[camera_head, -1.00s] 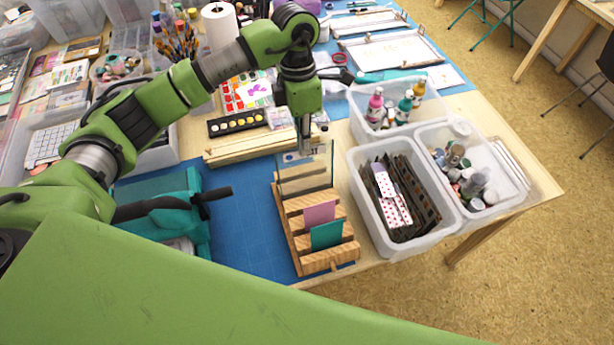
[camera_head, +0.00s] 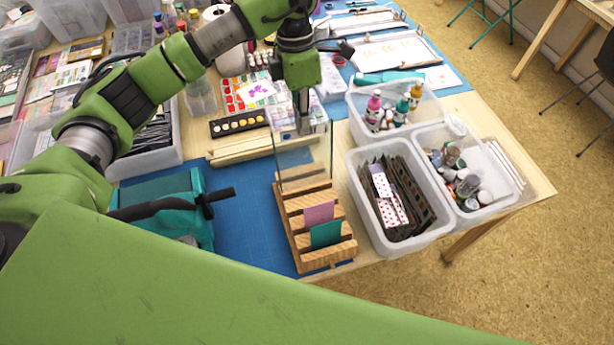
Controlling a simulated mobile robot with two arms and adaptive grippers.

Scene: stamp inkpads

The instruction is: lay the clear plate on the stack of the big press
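The clear plate (camera_head: 290,165) stands upright above the back of a wooden slotted rack (camera_head: 287,222). My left gripper (camera_head: 303,128) points down at the plate's top edge, with its narrow fingers closed on it. I cannot tell whether the plate's lower edge is fully out of the rack. The big press (camera_head: 165,190) is teal with a black lever and lies to the left of the rack. My own green body parts cover its lower portion, and its stack cannot be made out. My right gripper is not in view.
Pink (camera_head: 319,214) and teal (camera_head: 326,234) cards stand in the rack's front slots. Bins with dark packets (camera_head: 362,205), bottles (camera_head: 355,108) and jars (camera_head: 440,192) lie to the right. The blue mat (camera_head: 245,215) is clear between press and rack. A wooden strip (camera_head: 235,150) lies behind.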

